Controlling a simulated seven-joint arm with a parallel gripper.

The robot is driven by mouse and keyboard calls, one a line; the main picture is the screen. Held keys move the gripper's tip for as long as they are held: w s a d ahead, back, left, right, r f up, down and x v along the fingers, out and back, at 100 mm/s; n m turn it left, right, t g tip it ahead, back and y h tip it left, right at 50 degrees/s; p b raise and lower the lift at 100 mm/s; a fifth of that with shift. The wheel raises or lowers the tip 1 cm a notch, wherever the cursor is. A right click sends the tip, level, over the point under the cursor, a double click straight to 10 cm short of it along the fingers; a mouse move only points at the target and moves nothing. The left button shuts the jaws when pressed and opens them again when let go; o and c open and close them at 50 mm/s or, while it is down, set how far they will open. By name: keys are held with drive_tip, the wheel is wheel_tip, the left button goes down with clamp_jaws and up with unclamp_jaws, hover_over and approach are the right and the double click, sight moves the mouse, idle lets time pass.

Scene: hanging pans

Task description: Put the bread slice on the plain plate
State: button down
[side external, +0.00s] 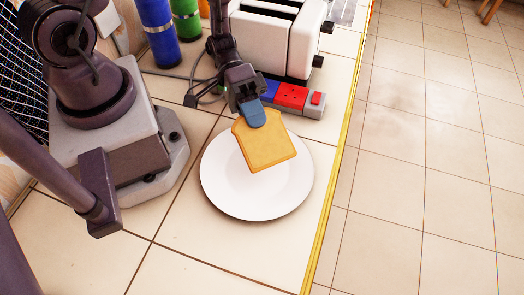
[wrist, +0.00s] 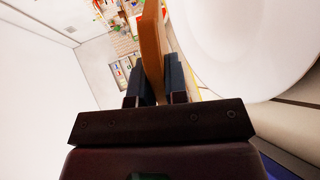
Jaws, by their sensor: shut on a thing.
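The bread slice (side external: 265,145) is golden-tan and hangs from my gripper (side external: 252,112), whose blue fingers are shut on its upper edge. In the side external view the slice overlaps the upper part of the plain white plate (side external: 230,191). It looks tilted and held above the plate; I cannot tell whether its lower edge touches. In the wrist view the slice (wrist: 152,45) shows edge-on between the fingers (wrist: 153,85), with the plate (wrist: 245,45) to its right. The plate's surface is otherwise bare.
A white toaster (side external: 270,45) stands behind the plate, with a red and blue power strip (side external: 292,97) in front of it. Blue (side external: 158,35) and green (side external: 186,20) canisters stand at the back left. The counter's yellow edge (side external: 333,190) runs close to the plate's right.

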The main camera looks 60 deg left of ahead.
sight(254, 131)
drive_tip(key=shift+f, duration=2.05)
drive_tip(key=c, duration=1.3)
unclamp_jaws()
drive_tip(key=shift+v, duration=4.15)
drive_tip(key=shift+a+f, duration=0.1)
drive_tip(key=shift+f, duration=0.05)
drive_tip(key=shift+w, duration=0.1)
